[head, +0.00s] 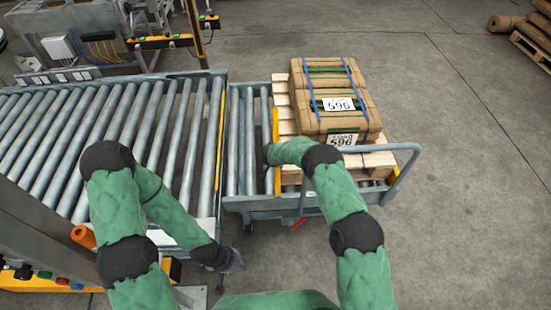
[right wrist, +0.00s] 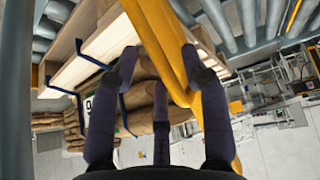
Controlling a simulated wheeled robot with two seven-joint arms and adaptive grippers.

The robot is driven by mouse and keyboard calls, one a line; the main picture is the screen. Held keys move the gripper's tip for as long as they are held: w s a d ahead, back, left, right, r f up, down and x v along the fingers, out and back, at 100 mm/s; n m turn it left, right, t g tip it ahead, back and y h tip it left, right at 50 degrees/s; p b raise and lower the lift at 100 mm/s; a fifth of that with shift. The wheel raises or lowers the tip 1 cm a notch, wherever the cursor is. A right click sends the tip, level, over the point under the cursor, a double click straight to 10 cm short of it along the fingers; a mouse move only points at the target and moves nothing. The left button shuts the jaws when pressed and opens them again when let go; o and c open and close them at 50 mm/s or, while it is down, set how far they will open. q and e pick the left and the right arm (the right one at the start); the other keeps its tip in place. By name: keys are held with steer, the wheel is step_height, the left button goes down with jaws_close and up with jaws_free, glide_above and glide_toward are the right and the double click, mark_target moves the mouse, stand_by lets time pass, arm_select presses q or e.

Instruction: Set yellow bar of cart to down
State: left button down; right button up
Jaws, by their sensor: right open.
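The cart (head: 250,203) is a grey roller frame beside the conveyor. Its yellow bar (head: 276,126) runs along the left side of the pallet. The bar also crosses the right wrist view from the top middle to the lower right (right wrist: 157,32). My right gripper (right wrist: 160,62) is open with its dark fingers spread at the bar; I cannot tell whether they touch it. In the head view my right arm hides the middle of the bar and most of that gripper. My left gripper (head: 232,263) hangs low, below the conveyor's near end, its fingers too small to read.
A wooden pallet (head: 380,160) on the cart carries strapped brown sacks (head: 338,95) labelled 596. The cart's grey handle rail (head: 405,165) is at the right. A roller conveyor (head: 110,110) fills the left. Open floor (head: 460,210) lies to the right.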

steer(key=v, duration=1)
